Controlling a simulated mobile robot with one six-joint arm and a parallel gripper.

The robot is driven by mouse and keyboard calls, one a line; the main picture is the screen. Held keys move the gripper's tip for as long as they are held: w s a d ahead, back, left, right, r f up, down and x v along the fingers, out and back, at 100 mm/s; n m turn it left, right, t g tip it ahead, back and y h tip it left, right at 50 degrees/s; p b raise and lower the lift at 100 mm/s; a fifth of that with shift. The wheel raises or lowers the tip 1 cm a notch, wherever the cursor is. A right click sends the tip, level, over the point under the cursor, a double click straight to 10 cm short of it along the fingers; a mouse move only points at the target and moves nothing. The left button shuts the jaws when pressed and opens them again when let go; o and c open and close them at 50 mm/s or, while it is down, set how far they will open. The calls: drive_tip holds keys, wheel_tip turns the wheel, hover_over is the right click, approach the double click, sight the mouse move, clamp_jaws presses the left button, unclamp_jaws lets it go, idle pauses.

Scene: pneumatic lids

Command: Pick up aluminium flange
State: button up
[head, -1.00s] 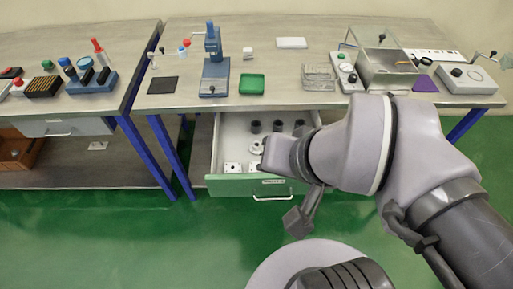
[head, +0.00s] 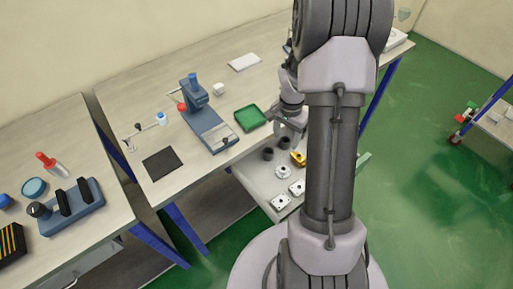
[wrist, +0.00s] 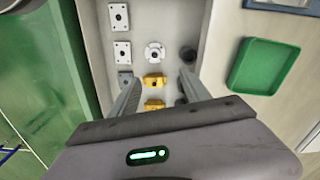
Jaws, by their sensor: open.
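Several flange-like parts lie in the open drawer (wrist: 205,15). In the wrist view these are two pale square plates with holes, an upper one (wrist: 118,16) and a lower one (wrist: 122,50), a pale round flange (wrist: 154,51) with a central hole, and a greyer square plate (wrist: 125,79) partly behind the left finger. I cannot tell by material which is aluminium. The round flange also shows in the head view (head: 283,172). My gripper (wrist: 158,84) is open and empty above the drawer, its fingers on either side of two yellow parts, the upper (wrist: 154,82) and lower (wrist: 153,104).
Black cylinders (wrist: 187,55) stand on the drawer's right side in the wrist view. A green tray (head: 250,118) and a blue press (head: 205,120) stand on the bench above. My arm hides part of the drawer in the head view.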

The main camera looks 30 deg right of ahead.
sight(283, 168)
drive_tip(key=f+b, duration=0.2)
drive_tip(key=f, duration=0.3)
drive_tip(key=s+f+b, duration=0.1)
drive_tip(key=f, duration=0.5)
drive_tip(key=f+b, duration=0.2)
drive_tip(key=f, duration=0.3)
drive_tip(key=shift+s+f+b, duration=0.2)
drive_tip(key=shift+f+b, duration=0.1)
drive_tip(key=shift+f, duration=0.05)
drive_tip(key=shift+a+r, duration=0.1)
clamp_jaws()
